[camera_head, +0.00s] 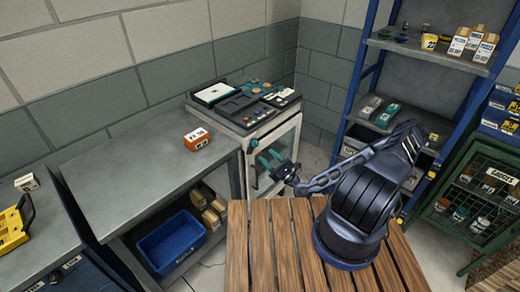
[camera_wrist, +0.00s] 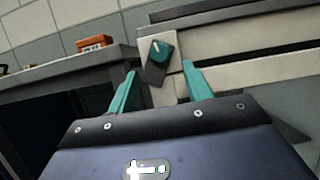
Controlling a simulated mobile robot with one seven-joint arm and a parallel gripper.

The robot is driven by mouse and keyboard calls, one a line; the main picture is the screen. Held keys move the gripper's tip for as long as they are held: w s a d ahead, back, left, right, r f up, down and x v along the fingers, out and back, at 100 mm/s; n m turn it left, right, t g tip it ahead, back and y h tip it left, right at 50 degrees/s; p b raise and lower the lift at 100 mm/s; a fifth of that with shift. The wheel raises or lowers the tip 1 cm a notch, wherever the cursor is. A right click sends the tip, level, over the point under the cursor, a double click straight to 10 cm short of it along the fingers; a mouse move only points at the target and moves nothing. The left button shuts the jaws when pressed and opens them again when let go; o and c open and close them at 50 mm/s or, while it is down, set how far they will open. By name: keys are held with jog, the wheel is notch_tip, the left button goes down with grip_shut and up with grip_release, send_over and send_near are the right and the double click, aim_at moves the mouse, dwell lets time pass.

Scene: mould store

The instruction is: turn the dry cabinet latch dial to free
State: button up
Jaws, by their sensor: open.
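The dry cabinet (camera_head: 293,134) is a pale-framed unit with a glazed front, standing at the end of the grey bench. In the wrist view the latch dial (camera_wrist: 161,50) is a round teal knob with a pale pointer line, on a dark plate (camera_wrist: 157,74) on the cabinet's pale frame. Any markings around it are too small to read. My gripper (camera_head: 268,160) is in front of the cabinet. In the wrist view its two teal fingers (camera_wrist: 159,69) are apart, empty, with the dial showing between and beyond their tips. I see no contact.
Trays of tools (camera_head: 240,103) lie on top of the cabinet. An orange labelled box (camera_head: 197,141) sits on the grey bench (camera_head: 130,160); a blue bin (camera_head: 171,242) is below. A slatted wooden top (camera_head: 262,250) is in front. A blue-framed shelf (camera_head: 352,88) and green cage cabinet (camera_head: 450,205) stand right.

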aim_at(257, 146)
jog(key=shift+x, duration=3.1)
jog(key=shift+c, duration=0.4)
jog(key=c, duration=0.9)
jog(key=shift+m, duration=0.5)
jog(key=m+t+h, duration=0.1)
jog(key=m+h, duration=0.1)
jog(key=m, duration=0.2)
jog(key=m+t+h, duration=0.1)
jog(key=m+h, duration=0.1)
jog(key=m, duration=0.2)
jog(key=shift+s+a+r, duration=0.1)
jog(key=shift+s+a, duration=0.1)
jog(key=shift+a, duration=0.05)
jog(key=m+h, duration=0.1)
jog(key=m, duration=0.2)
jog(key=m+h, duration=0.2)
jog(key=m, duration=0.2)
jog(key=shift+s+a+r, duration=0.1)
jog(key=shift+r, duration=0.05)
jog(key=shift+m+h, duration=0.3)
jog(key=shift+m, duration=0.1)
